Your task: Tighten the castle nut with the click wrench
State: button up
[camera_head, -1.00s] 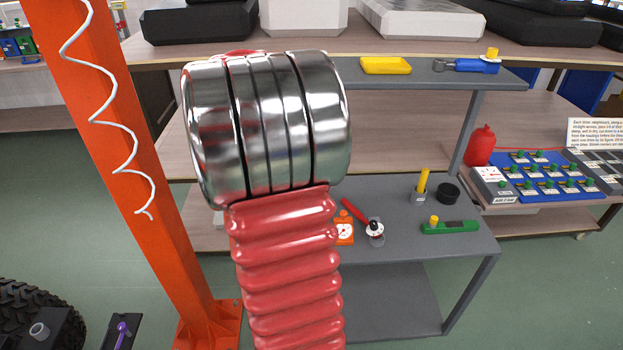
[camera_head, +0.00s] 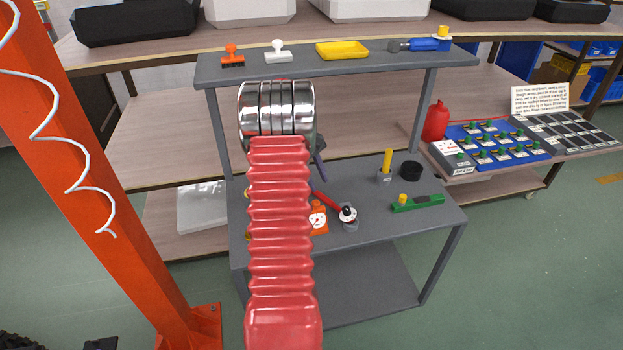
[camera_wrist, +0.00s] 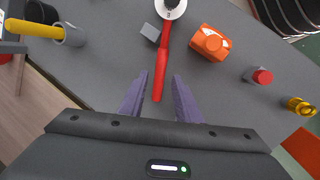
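A red-handled tool (camera_head: 326,201) with a round white-faced head lies on the grey bench's middle shelf; I take it for the click wrench. It also shows in the wrist view (camera_wrist: 164,65), its handle end towards me and its head at the top edge. My gripper (camera_wrist: 160,76) is open, and its two purple fingers lie on either side of the handle in that picture. In the head view one finger (camera_head: 319,165) shows above the handle, apparently apart from it; most of the gripper is hidden by my arm. I cannot make out the castle nut.
An orange dial gauge (camera_wrist: 210,43) stands close right of the handle, with a small grey block (camera_wrist: 150,32) at its left. A red-capped piece (camera_wrist: 260,76) and a yellow piece (camera_wrist: 298,105) stand further right. An orange post (camera_head: 90,190) rises at the left.

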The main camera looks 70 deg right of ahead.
aim_at(325, 197)
jog(key=shift+w, duration=0.15)
jog(key=x, duration=0.7)
jog(key=shift+f, duration=0.45)
jog(key=shift+c, duration=0.2)
grip_shut()
jog(key=shift+r, duration=2.6)
